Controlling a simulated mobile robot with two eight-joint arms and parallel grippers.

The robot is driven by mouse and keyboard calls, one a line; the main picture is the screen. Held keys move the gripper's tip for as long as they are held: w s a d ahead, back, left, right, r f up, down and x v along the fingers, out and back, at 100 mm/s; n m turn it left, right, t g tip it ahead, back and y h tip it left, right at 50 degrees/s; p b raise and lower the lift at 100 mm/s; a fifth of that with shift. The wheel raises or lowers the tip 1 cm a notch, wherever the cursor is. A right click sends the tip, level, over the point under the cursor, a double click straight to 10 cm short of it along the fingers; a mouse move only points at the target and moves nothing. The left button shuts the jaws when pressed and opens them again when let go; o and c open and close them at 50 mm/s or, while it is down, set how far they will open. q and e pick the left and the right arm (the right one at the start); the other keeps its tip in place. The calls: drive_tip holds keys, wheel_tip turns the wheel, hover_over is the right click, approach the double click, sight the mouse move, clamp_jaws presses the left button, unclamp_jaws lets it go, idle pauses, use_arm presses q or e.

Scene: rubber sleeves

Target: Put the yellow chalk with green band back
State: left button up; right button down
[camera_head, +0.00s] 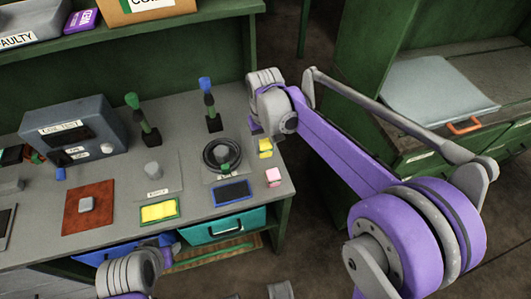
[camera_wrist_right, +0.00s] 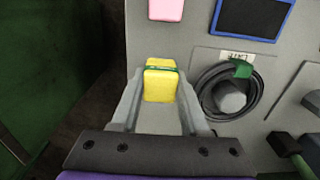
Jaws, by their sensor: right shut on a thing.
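The yellow chalk with the green band (camera_head: 265,147) is at the right edge of the grey bench in the head view. In the right wrist view the yellow chalk (camera_wrist_right: 160,83) is between the two fingers of my right gripper (camera_wrist_right: 160,95), which is shut on it. I cannot tell whether the chalk touches the bench top. In the head view my right gripper (camera_head: 258,130) is mostly hidden behind its wrist. Part of my left arm shows at the bottom left; its fingers cannot be made out.
A pink block (camera_head: 273,177) and a blue-framed dark board (camera_head: 232,193) lie nearby on the bench. A black coil (camera_wrist_right: 205,92) around a grey peg sits beside my right gripper. A green-framed yellow board (camera_head: 159,211) and a test box (camera_head: 75,130) are farther left. The bench edge is close.

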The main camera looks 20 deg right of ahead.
sight(265, 153)
drive_tip(key=shift+f, duration=1.95)
drive_tip(key=shift+f, duration=0.15)
drive_tip(key=shift+c, duration=2.1)
unclamp_jaws()
wheel_tip(265, 153, up, 12)
drive_tip(key=shift+p, duration=0.4)
drive_tip(key=shift+s+r, duration=0.1)
drive_tip(key=shift+r, duration=0.1)
drive_tip(key=s+d+f+t, duration=0.2)
drive_tip(key=s+f, duration=0.3)
drive_tip(key=s, duration=0.5)
drive_tip(key=s+d+f+t, duration=0.2)
drive_tip(key=s+f, duration=0.3)
drive_tip(key=s, duration=0.6)
drive_tip(key=shift+s+d+t, duration=0.25)
drive_tip(key=shift+d+t, duration=0.15)
drive_tip(key=shift+t, duration=0.2)
